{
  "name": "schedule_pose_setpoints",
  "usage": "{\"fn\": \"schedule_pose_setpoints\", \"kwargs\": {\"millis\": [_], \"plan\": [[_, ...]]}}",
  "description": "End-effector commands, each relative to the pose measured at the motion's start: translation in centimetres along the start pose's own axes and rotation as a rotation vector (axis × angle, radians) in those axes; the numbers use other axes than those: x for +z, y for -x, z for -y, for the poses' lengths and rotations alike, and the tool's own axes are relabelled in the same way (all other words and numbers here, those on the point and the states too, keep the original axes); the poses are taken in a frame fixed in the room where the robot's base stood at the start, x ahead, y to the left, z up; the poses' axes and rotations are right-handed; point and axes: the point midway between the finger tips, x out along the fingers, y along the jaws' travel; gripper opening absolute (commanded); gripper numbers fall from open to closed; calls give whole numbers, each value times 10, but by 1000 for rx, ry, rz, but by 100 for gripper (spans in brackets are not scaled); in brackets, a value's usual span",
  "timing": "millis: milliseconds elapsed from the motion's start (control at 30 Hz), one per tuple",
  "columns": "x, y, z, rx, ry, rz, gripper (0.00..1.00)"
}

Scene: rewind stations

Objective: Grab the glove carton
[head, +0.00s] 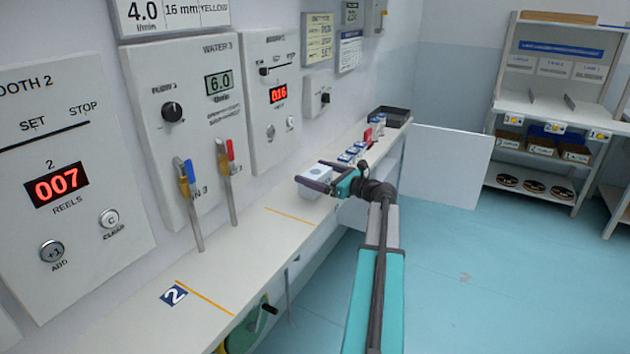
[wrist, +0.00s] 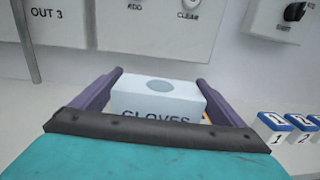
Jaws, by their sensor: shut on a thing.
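The glove carton is a pale blue-white box with the word GLOVES on its near side and a grey oval on top. It shows in the wrist view (wrist: 158,98) between the two purple fingers, and in the head view (head: 311,188) on or just above the long wall shelf (head: 245,262). My gripper (head: 314,178) is shut on the carton, with one finger along each side, as the wrist view (wrist: 160,92) also shows. The lower part of the carton is hidden by my gripper in the wrist view. I cannot tell whether it touches the shelf.
Several blue-topped numbered blocks (head: 347,156) stand right of the carton, with a red item (head: 368,137) and a dark tray (head: 391,116) farther back. Wall panels (head: 190,120) with levers rise behind the shelf. The near shelf is clear. A rack (head: 550,110) stands at the far right.

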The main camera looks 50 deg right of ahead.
Motion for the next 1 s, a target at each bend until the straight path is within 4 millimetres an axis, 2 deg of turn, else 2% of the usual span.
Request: {"fn": "schedule_pose_setpoints", "kwargs": {"millis": [400,600,800,1000], "plan": [[10,90,-6,-4,0,1,66],[14,128,-8,-3,0,1,66],[16,151,-9,-1,0,1,66],[17,159,-9,-1,0,1,66]]}}
